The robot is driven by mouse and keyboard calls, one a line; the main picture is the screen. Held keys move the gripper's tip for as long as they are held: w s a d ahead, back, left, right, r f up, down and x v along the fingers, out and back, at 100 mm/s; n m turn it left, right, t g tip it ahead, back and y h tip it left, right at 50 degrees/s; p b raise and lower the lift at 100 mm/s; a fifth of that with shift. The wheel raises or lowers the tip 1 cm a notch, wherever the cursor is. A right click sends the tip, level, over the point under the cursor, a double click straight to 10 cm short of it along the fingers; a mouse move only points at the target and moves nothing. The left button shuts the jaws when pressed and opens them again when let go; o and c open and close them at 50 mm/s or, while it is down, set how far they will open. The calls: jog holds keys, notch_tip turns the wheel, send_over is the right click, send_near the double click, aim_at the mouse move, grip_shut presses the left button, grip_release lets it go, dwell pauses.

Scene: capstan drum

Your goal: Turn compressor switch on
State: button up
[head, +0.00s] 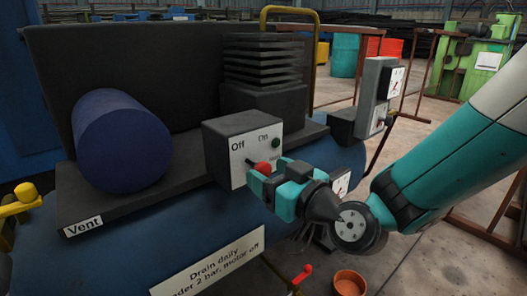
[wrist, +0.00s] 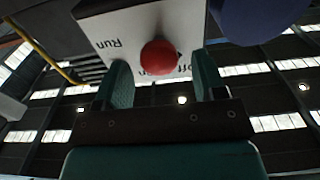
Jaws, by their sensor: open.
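The compressor switch is a dark box (head: 213,150) with a pale front plate on the blue compressor. The switch's red knob (head: 263,168) stands out from the plate on a dark stem. My gripper (head: 272,183) is open in front of the plate. In the wrist view, the red knob (wrist: 159,57) sits between the two fingers of my gripper (wrist: 162,75), with gaps on both sides. There the plate (wrist: 125,35) reads "Run" and a half-covered "Off", upside down.
A blue motor cylinder (head: 122,142) and a black finned block (head: 262,75) stand on the compressor's top. A grey gauge box (head: 375,95) is at right. A yellow pipe (head: 264,25) rises behind. A terracotta pot (head: 349,283) and a red-handled valve (head: 302,273) are low down.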

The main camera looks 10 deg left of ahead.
jog(key=shift+x, duration=1.2)
jog(key=c, duration=0.9)
